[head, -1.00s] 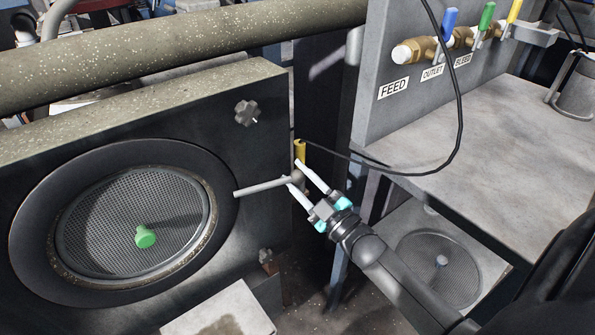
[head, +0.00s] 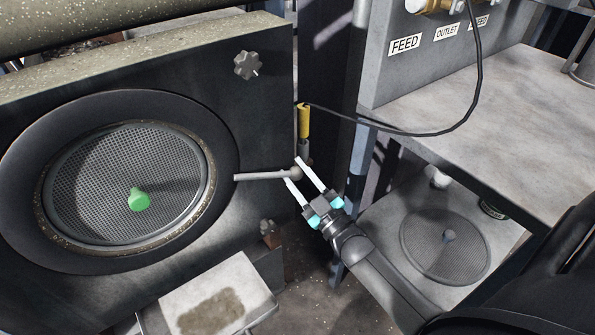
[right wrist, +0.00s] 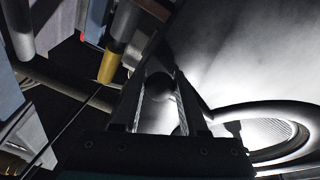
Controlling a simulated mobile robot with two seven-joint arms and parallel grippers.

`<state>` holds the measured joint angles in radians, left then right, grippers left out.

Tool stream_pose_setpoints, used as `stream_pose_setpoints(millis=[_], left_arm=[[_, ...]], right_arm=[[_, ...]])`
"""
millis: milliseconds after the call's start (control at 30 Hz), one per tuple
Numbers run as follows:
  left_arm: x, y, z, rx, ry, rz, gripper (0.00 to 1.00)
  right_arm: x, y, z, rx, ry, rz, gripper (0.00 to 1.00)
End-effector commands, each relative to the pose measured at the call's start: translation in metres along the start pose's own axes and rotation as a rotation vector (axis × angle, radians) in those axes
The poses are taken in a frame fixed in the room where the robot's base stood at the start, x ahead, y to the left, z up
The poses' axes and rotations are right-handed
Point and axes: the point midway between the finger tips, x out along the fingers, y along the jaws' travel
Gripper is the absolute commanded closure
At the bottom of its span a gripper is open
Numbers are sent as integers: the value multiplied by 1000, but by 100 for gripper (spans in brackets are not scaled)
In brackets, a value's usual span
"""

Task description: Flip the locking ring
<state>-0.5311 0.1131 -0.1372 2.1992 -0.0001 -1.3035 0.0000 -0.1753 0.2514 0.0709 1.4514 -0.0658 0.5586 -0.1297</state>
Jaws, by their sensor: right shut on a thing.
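The locking ring (head: 226,160) is the wide dark ring around a round mesh screen on the front of the dark housing at left. A grey rod handle (head: 260,177) points from the ring's right side toward the right, nearly level, and ends in a round knob. My right gripper (head: 294,172) is shut on that knob, with its two white fingers on either side. The right wrist view shows the dark knob (right wrist: 158,86) between the fingers and part of the ring (right wrist: 270,112) at right. My left gripper is not in view.
A yellow fitting (head: 304,120) with a black cable is just above my gripper. The grey bench (head: 470,95) stands at right. A pale tray (head: 215,290) lies below the housing.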

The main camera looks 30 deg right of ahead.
Motion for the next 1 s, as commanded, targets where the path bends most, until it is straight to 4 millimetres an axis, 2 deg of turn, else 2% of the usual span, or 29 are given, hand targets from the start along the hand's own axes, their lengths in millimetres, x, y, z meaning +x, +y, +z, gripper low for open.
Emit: stream_pose_setpoints(millis=[33, 400, 433, 667, 1000], left_arm=[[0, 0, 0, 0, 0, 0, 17], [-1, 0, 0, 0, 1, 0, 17], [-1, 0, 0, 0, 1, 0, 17], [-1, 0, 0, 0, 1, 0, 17], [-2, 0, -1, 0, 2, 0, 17]], right_arm=[[-1, -6, -1, 13, 5, -6, 100], [-2, -7, 0, 16, 0, -6, 100], [-2, -7, 0, 16, 0, -6, 54], [-1, -5, 1, 11, -2, -4, 29], [-5, -3, 1, 7, -3, -3, 29]])
